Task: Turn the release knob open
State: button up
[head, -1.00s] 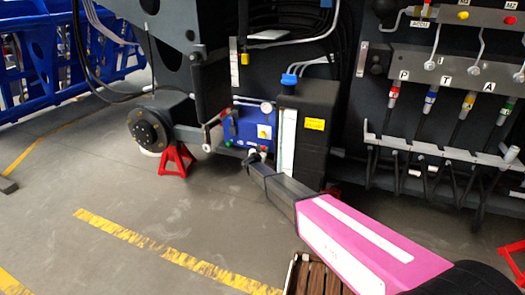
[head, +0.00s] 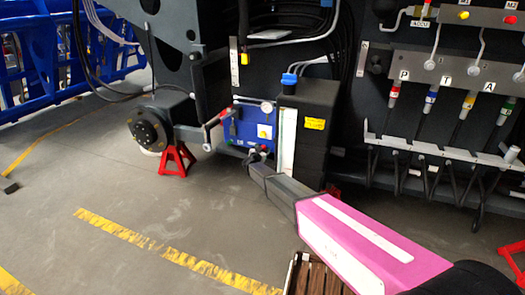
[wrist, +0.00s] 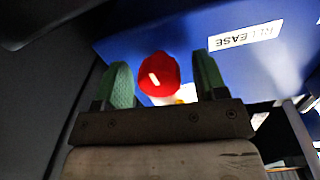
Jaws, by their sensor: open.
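The red release knob (wrist: 159,75) sits on the blue panel (wrist: 130,40), close to a white label reading RELEASE (wrist: 245,35) in the wrist view. My gripper (wrist: 164,82) is open, with one green-padded finger on each side of the knob. Gaps show between the knob and both pads, so it looks apart from them. In the head view my gripper (head: 257,156) is at the lower part of the blue panel (head: 243,122). The knob itself is too small and covered there to make out surely.
A black tank with a blue cap (head: 289,80) stands just right of the panel. A red jack stand (head: 176,160) and a round hub (head: 150,130) are to the left. Hoses and levers (head: 430,150) fill the right side.

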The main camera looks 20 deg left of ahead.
jog(key=s+a, duration=0.1)
jog(key=s, duration=0.9)
jog(key=shift+s, duration=0.35)
jog(key=shift+a, duration=0.1)
